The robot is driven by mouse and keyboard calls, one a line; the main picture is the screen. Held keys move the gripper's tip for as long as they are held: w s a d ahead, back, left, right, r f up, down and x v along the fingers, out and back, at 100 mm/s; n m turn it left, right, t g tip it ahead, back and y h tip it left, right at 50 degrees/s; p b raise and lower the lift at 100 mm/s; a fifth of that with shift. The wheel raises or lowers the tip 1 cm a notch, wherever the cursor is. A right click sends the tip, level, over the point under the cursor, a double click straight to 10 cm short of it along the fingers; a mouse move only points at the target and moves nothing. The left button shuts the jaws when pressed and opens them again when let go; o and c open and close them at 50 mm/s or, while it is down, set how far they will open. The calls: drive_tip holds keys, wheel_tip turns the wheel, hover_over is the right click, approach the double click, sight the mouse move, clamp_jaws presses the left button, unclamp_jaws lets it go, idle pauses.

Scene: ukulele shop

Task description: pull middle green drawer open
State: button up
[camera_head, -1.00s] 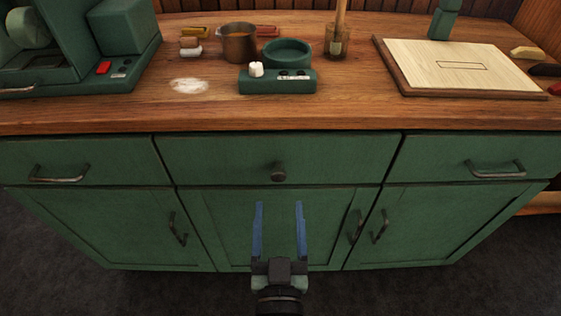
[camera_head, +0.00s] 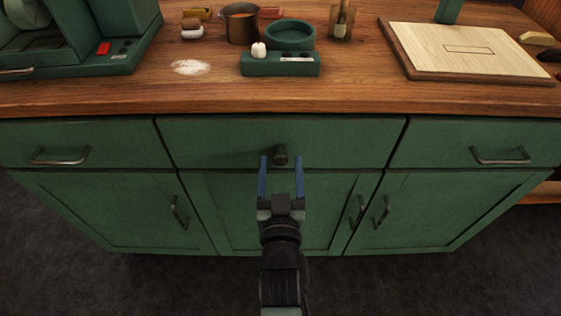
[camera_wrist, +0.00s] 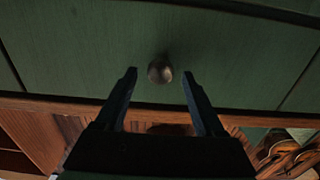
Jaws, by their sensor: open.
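The middle green drawer (camera_head: 220,145) is shut, flush with the drawers on both sides. It has one round dark metal knob (camera_head: 281,154) at its centre. My gripper (camera_head: 281,160) is open, with its two blue fingers pointing at the drawer and their tips to either side of the knob in the head view. In the wrist view the knob (camera_wrist: 160,70) shows between and just beyond the fingertips (camera_wrist: 159,76), with a gap on each side. Nothing is held. I cannot tell exactly how far the tips are from the drawer front (camera_wrist: 225,60).
Left and right drawers have bar handles (camera_head: 60,156) (camera_head: 500,156). Cabinet doors (camera_head: 110,210) with upright handles are below. On the wooden counter (camera_head: 350,95) stand a copper pot (camera_head: 240,25), a green device (camera_head: 280,63) and a pale board (camera_head: 470,50).

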drive_tip(key=shift+w, duration=0.8)
clamp_jaws()
idle(1.0)
